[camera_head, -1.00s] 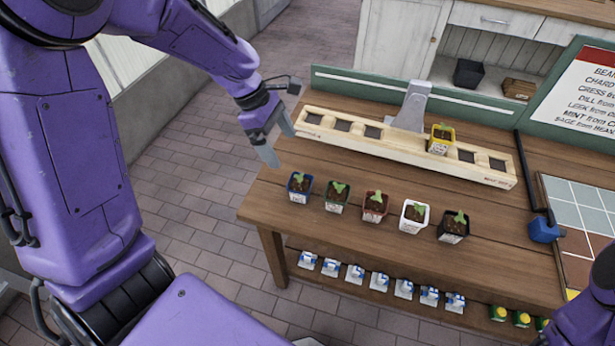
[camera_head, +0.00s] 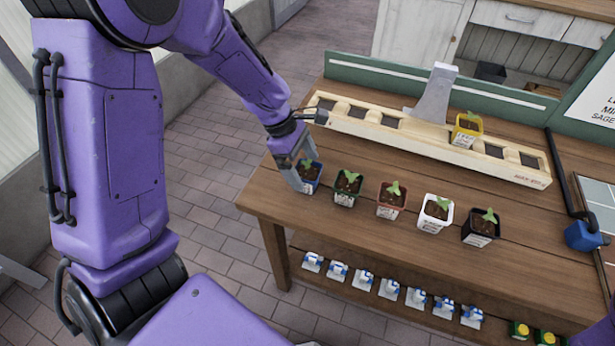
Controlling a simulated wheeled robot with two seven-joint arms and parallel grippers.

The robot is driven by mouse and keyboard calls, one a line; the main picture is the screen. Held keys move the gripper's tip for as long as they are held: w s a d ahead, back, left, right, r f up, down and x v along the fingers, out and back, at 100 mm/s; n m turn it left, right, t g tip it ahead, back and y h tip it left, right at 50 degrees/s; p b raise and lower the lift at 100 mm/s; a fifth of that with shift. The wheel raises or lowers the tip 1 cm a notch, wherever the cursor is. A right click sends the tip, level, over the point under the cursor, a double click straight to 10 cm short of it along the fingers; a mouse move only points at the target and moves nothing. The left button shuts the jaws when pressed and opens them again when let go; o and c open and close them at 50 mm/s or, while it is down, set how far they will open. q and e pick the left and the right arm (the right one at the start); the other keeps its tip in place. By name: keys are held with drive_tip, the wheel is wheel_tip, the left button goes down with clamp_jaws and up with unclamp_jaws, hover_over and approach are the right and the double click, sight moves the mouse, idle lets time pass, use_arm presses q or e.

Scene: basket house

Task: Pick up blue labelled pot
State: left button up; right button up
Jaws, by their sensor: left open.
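The blue pot (camera_head: 311,184) with a white label and a green seedling stands upright at the left end of a row of pots on the wooden table (camera_head: 400,250). My left gripper (camera_head: 303,176) is open and reaches down at the pot. One finger shows along the pot's left side; the other finger is hard to make out. I cannot tell whether the fingers touch the pot. Only a bit of my right arm shows at the bottom right edge; its gripper is out of view.
Green (camera_head: 347,188), red (camera_head: 391,200), white (camera_head: 435,213) and black (camera_head: 481,228) pots stand to the right. Behind them is a wooden planter tray (camera_head: 430,147) holding a yellow pot (camera_head: 466,130). A blue object (camera_head: 583,236) sits at right.

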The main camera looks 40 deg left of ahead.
sight(306, 169)
use_arm(q)
drive_tip(key=x, duration=0.4)
drive_tip(key=shift+d, duration=0.25)
drive_tip(key=c, duration=1.2)
drive_tip(key=shift+o, duration=0.2)
